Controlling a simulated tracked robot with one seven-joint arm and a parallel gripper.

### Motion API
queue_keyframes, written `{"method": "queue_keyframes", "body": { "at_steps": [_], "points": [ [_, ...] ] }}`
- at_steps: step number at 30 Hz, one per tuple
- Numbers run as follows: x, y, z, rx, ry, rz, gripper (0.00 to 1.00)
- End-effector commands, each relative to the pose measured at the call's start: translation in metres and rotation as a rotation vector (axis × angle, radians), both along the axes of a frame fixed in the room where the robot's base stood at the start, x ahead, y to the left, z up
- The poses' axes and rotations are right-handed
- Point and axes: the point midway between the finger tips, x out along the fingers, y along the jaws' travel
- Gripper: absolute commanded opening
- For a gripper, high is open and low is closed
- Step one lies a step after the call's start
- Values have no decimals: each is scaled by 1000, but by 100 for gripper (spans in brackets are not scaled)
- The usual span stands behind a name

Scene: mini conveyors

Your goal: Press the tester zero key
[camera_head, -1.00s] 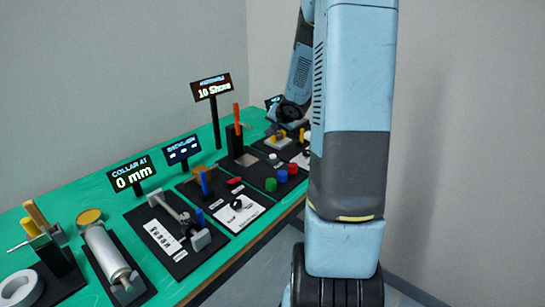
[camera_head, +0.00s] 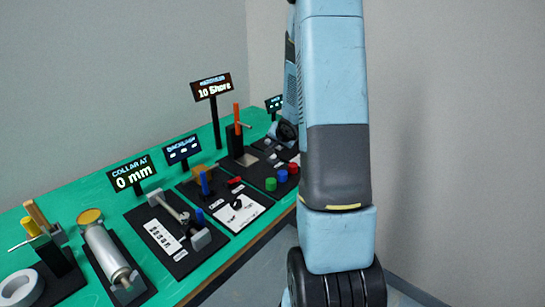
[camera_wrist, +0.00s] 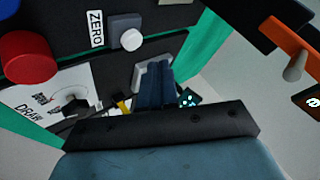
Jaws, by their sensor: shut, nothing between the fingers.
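The zero key (camera_wrist: 131,40) is a pale round button on a dark grey block, beside a white ZERO label (camera_wrist: 96,29) in the wrist view. My gripper (camera_wrist: 158,68) is shut and empty, its dark blue fingers together. In the picture its tips lie just below and right of the key; I cannot tell the gap, and no contact is visible. In the head view my arm covers much of the bench's far end, and I cannot make out the key there. The tester's orange lever (camera_head: 237,118) stands by a sign reading 10 Shore (camera_head: 211,87).
Red (camera_head: 293,168), blue (camera_head: 282,176) and green (camera_head: 271,184) buttons stand near the bench's front edge. A collar fixture (camera_head: 180,228) and a roller (camera_head: 107,255) are nearer on the green bench (camera_head: 75,190). The floor beside the bench is clear.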

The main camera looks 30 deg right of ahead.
Motion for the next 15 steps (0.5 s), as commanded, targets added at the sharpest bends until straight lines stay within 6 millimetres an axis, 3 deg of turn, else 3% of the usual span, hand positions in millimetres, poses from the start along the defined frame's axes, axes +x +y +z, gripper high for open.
{"method": "queue_keyframes", "body": {
  "at_steps": [6, 15],
  "points": [
    [0, 0, -15, 0, 1, -1, 0],
    [-1, -1, -19, -1, 0, -3, 0]
  ]
}}
